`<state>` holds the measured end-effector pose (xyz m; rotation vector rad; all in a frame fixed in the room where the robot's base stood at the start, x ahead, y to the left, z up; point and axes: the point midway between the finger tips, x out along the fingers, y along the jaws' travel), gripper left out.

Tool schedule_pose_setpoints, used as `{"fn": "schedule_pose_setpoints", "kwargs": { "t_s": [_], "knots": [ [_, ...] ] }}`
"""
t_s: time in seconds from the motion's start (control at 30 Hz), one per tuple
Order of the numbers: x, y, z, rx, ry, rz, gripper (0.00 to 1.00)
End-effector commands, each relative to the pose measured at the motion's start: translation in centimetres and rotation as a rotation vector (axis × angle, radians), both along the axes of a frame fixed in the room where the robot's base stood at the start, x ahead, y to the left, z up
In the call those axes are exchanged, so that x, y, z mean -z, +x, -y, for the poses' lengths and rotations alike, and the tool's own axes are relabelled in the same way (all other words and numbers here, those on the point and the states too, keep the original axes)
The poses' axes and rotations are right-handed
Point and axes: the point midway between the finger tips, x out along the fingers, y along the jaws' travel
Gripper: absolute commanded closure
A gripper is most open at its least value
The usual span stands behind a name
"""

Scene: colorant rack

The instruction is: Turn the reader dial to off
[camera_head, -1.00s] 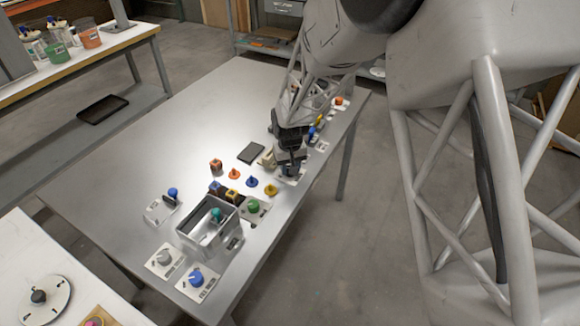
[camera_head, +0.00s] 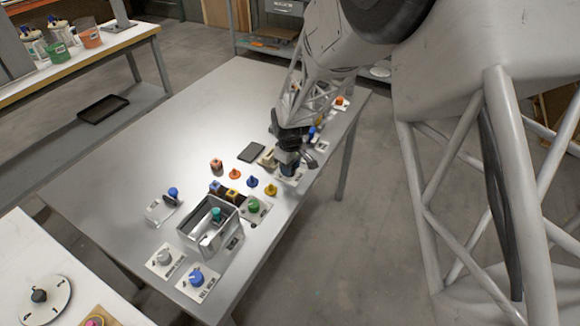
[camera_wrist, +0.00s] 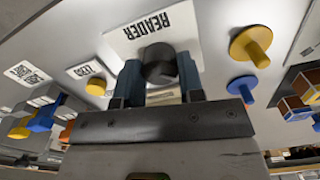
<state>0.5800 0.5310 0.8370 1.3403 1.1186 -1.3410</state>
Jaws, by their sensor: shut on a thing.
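The reader dial (camera_wrist: 160,66) is a dark, round knob in the wrist view. It stands on a white plate (camera_wrist: 118,42) printed READER. My gripper (camera_wrist: 161,78) has its two blue fingers on either side of the dial, shut on it. In the head view my gripper (camera_head: 289,168) is down at the plate near the table's right edge and hides the dial. The dial's pointer and any off mark cannot be made out.
Yellow (camera_head: 271,190) and blue (camera_head: 251,182) pegs stand just left of my gripper. A green knob (camera_head: 254,204) and a grey open box (camera_head: 185,238) are nearer. More coloured knobs line the table edge beyond. The table's left half (camera_head: 150,140) is clear.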

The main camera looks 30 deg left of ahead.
Motion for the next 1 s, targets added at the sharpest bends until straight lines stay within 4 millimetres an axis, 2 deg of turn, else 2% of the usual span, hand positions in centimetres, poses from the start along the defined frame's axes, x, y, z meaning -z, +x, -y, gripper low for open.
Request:
{"fn": "schedule_pose_setpoints", "kwargs": {
  "t_s": [0.27, 0.3, 0.47, 0.77, 1.0],
  "knots": [
    [-0.1, 0.0, -0.1, -0.001, 0.001, 0.001, 0.88],
    [-0.1, 0.0, -0.1, -0.001, 0.001, 0.001, 0.63],
    [-0.1, 0.0, 0.0, 0.0, 0.001, 0.001, 0.39],
    [-0.1, 0.0, 0.0, 0.0, 0.001, 0.0, 0.39],
    [-1.3, 0.1, -0.1, 0.0, 0.002, 0.002, 0.39]
  ]
}}
